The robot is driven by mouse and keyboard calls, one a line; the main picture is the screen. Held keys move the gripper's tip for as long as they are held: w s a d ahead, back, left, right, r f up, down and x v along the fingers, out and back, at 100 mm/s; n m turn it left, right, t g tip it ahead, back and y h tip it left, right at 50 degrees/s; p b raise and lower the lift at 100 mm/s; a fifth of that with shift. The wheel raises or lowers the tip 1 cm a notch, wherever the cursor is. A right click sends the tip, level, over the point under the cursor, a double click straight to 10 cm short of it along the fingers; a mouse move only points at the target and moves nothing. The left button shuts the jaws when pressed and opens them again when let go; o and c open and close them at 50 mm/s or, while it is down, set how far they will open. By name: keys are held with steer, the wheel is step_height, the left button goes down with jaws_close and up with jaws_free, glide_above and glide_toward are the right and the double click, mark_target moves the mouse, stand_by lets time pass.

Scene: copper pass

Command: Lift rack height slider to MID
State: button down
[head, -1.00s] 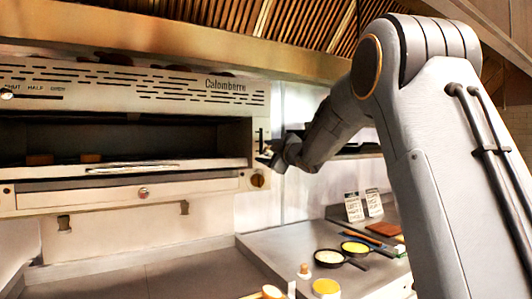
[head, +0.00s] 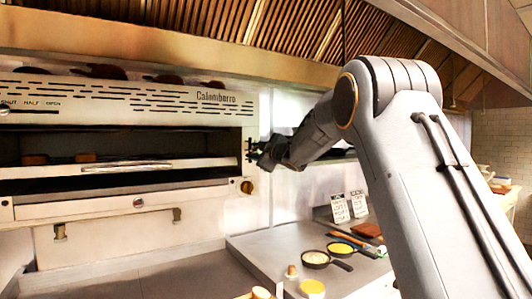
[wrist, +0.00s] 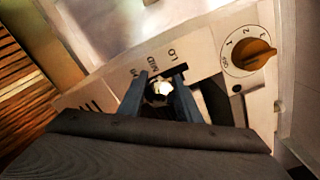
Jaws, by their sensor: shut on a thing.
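The rack height slider's bright round knob (wrist: 160,88) sits between my gripper's two grey fingers (wrist: 162,92) in the wrist view. The gripper is shut on it. Beside it are printed marks LO, MID and HI, and the knob looks about level with MID, though the slanted view makes this inexact. In the head view my gripper (head: 262,153) is at the right end of the oven front (head: 219,109), above the dial, and hides most of the slider.
An orange dial (head: 247,187) is just below the slider; it also shows in the wrist view (wrist: 249,55). The broiler opening with its handle (head: 128,166) is to the left. Pans (head: 316,257) and cards (head: 341,208) stand on the counter at lower right.

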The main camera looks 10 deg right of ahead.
steer(key=shift+d+r, duration=0.15)
steer(key=shift+r, duration=0.05)
steer(key=c, duration=1.3)
jaws_free()
steer(key=shift+c, duration=0.2)
steer(key=shift+f, duration=0.1)
steer(key=b+v, duration=0.3)
steer(key=v, duration=0.4)
steer(key=shift+s, duration=0.45)
steer(key=shift+f, duration=0.15)
